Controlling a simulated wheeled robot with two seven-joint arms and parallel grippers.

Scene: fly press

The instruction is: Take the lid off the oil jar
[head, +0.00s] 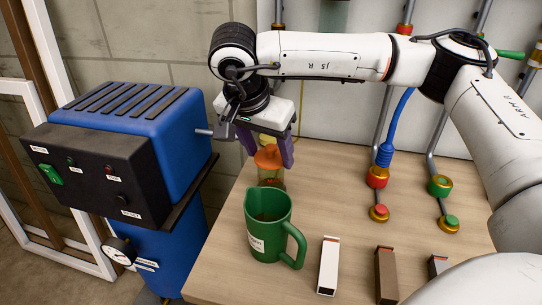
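A small clear jar (270,178) with an orange lid (268,158) stands on the wooden table behind a green jug. The lid is on the jar, and the jug hides the jar's lower part. My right gripper (268,155) reaches down over the jar from above. Its two purple fingers are spread apart, one to the left and one to the right of the lid. I cannot tell whether either finger touches it. Something yellowish shows between the fingers above the lid. My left gripper is not in view.
The green jug (262,236) stands close in front of the jar. A blue machine (182,135) with a black panel is at the left. White (328,266) and brown (386,274) boxes lie at the front. Pipes with coloured fittings (377,177) stand behind. The table's middle is clear.

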